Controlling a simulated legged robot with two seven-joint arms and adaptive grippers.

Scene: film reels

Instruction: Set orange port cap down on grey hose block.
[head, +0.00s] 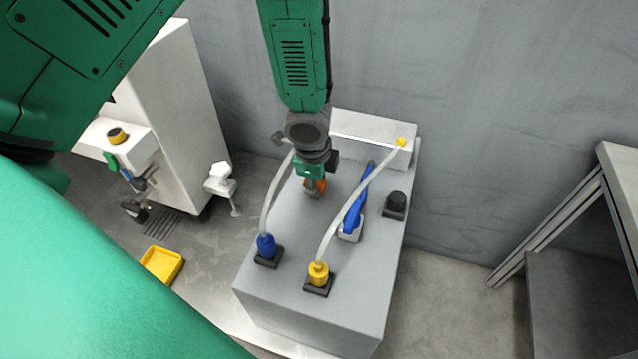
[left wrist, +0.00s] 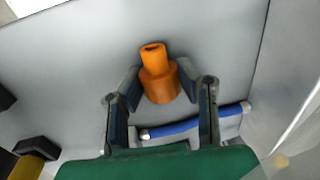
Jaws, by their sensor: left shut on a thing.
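The orange port cap (left wrist: 160,82) is a stepped orange cylinder. It sits between the fingers of my left gripper (left wrist: 158,92), which is shut on it. In the head view the left gripper (head: 315,188) points down over the top of the grey hose block (head: 285,302), with the orange cap partly hidden behind its fingers. I cannot tell whether the cap touches the block's top. My right gripper is not in view.
A blue-capped hose (head: 266,246) and a yellow-capped hose (head: 318,272) rise from the block's near part. A blue-handled tool (head: 358,205) and a black port (head: 396,202) are to the right. A yellow tray (head: 161,265) lies left of the block.

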